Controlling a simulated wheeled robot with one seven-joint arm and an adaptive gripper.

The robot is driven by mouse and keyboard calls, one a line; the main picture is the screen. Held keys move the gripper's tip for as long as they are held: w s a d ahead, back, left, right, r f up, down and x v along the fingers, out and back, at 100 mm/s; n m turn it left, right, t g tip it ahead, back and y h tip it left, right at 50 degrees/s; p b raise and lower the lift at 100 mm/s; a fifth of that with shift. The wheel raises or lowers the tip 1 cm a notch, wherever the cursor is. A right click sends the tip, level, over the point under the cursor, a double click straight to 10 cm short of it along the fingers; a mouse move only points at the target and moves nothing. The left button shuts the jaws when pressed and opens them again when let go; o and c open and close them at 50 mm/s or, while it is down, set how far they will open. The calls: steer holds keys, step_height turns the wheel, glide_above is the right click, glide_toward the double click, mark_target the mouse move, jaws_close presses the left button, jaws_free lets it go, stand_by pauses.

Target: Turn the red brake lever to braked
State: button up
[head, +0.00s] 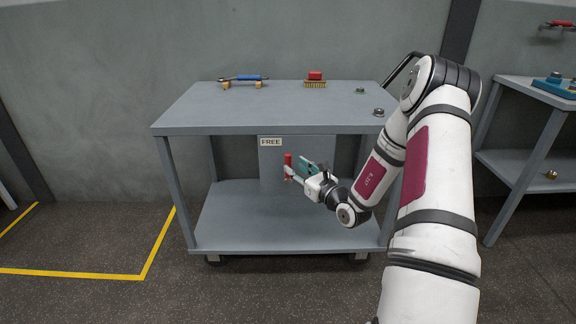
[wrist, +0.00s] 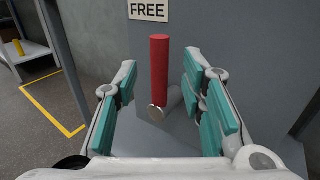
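The red brake lever (wrist: 159,72) stands upright, with its metal pivot (wrist: 157,113) at its lower end, on a grey panel (wrist: 230,45) of the cart. A FREE label (wrist: 148,10) is above it. In the head view the lever (head: 288,165) shows just left of my gripper (head: 299,172), below the FREE label (head: 271,142). In the wrist view my gripper (wrist: 163,92) is open, its teal pads on either side of the lever. I see a gap between the lever and each pad. No other label is visible; my arm and gripper hide part of the panel in the head view.
The panel hangs under the grey cart's top (head: 270,118), above its lower shelf (head: 235,215). On top are a blue-handled tool (head: 248,77), a red-backed brush (head: 315,79) and small nuts (head: 379,112). Another table (head: 530,165) stands at right. Yellow floor lines (head: 70,272) lie at left.

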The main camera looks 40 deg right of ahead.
mark_target(290, 163)
steer(key=shift+w+b, duration=0.5)
steer(key=shift+w, duration=2.1)
jaws_close()
